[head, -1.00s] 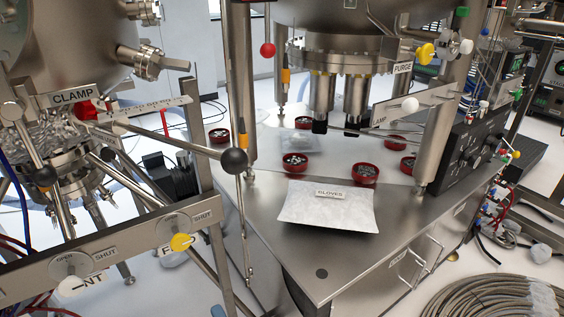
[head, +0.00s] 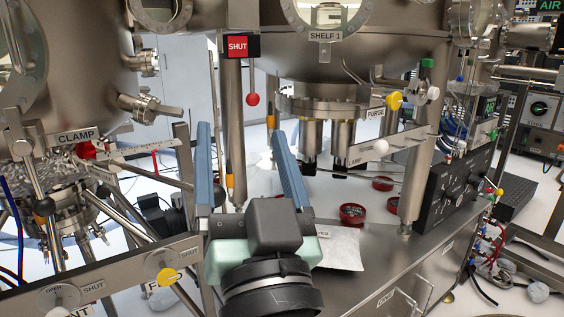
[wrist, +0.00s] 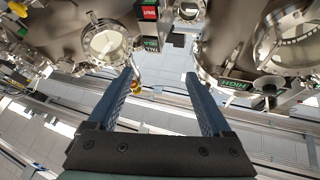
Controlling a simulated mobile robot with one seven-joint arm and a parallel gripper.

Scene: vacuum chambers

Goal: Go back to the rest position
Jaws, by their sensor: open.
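My gripper (head: 243,140) stands up in the middle of the head view, its two blue fingers spread apart with nothing between them. In the wrist view my gripper (wrist: 170,85) also shows open and empty, the fingers pointing towards round chamber windows. In the head view its wrist body hides part of the steel bench (head: 345,287) and of the white gloves packet (head: 343,250). The fingers stand in front of the view of a steel post and the floor.
Steel chambers stand at left and right; the right one has a red SHUT sign (head: 238,46) and a red ball knob (head: 253,99). A yellow valve knob (head: 167,276) is on the left frame. A black control box (head: 465,165) stands at right.

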